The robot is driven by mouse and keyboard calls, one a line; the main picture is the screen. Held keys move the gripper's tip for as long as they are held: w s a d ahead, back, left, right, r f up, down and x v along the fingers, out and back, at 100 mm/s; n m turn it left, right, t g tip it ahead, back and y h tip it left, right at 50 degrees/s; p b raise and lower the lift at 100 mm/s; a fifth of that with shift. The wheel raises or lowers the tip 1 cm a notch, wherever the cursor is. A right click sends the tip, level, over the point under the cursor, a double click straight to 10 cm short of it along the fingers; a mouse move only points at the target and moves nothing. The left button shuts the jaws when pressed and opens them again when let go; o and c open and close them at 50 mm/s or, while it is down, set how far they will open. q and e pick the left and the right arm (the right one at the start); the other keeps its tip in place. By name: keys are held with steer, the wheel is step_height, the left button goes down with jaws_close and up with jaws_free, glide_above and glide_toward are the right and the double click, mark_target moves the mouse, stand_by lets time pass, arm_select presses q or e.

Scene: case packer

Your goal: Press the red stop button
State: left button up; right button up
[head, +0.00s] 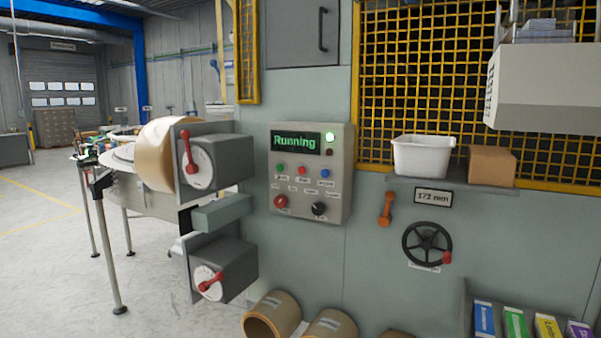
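The control panel (338,185) is a grey box on the machine's front, near the middle of the head view. Its display (296,142) reads "Running" in green, and a green lamp (330,136) is lit beside it. Below is a row of three small buttons: a green button (280,168), a red button (302,170) and a blue button (325,173). A larger red button (281,202) sits lower left, beside a black knob (319,208). The labels are too small to read surely. Neither of my grippers is in view.
Left of the panel, two grey units with red levers (187,152) stick out beside a brown roll (156,155). To the right are a shelf with a white bin (422,156) and a black handwheel (427,244). Cardboard rolls (272,315) lie below. The panel's front is unobstructed.

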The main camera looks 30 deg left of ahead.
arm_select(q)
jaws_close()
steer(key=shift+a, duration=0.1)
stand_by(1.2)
